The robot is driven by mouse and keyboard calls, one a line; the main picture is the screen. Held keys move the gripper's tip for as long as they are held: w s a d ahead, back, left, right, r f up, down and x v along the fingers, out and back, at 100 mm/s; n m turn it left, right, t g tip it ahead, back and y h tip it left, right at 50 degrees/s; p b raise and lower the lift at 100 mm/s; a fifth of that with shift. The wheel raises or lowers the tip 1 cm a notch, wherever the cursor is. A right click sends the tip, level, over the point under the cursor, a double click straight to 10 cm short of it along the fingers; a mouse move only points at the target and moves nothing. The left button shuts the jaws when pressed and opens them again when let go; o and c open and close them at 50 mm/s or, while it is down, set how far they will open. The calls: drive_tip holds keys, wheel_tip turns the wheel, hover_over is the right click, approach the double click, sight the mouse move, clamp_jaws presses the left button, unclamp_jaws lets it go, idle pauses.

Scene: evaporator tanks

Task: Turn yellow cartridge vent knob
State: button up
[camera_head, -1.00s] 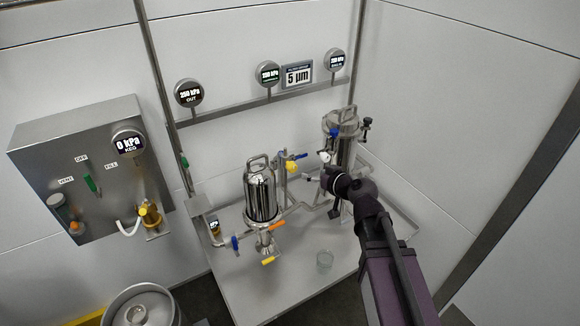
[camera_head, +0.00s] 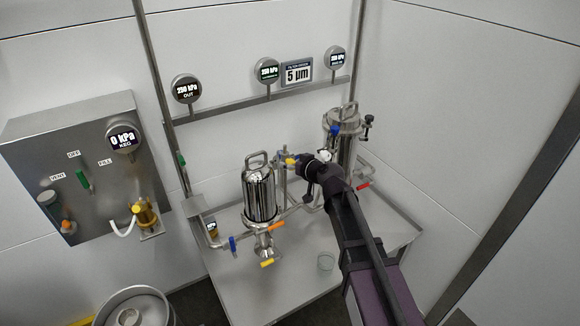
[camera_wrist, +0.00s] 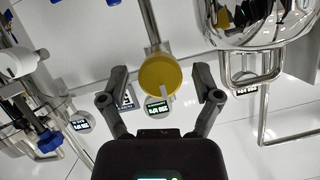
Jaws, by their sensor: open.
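The yellow vent knob (camera_wrist: 160,73) is a round disc at the end of a metal pipe, in the middle of the wrist view. In the head view a small part of the yellow knob (camera_head: 291,160) shows between the two steel housings, right beside my gripper (camera_head: 304,162). In the wrist view my gripper (camera_wrist: 161,80) is open, one finger to the left of the knob and one to the right. Gaps show between the knob and both fingers. Nothing is held. I cannot tell how deep the knob lies relative to the fingertips.
A steel cartridge housing (camera_head: 259,196) stands left of my gripper, and another (camera_head: 343,136) stands behind it. A blue valve handle (camera_wrist: 49,141) is at the wrist view's left. The keg panel (camera_head: 75,150) is at left.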

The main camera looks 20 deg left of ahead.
drive_tip(key=shift+w+a+f, duration=0.1)
drive_tip(key=shift+w+a, duration=0.1)
drive_tip(key=shift+a, duration=0.05)
clamp_jaws()
drive_tip(key=shift+a, duration=0.15)
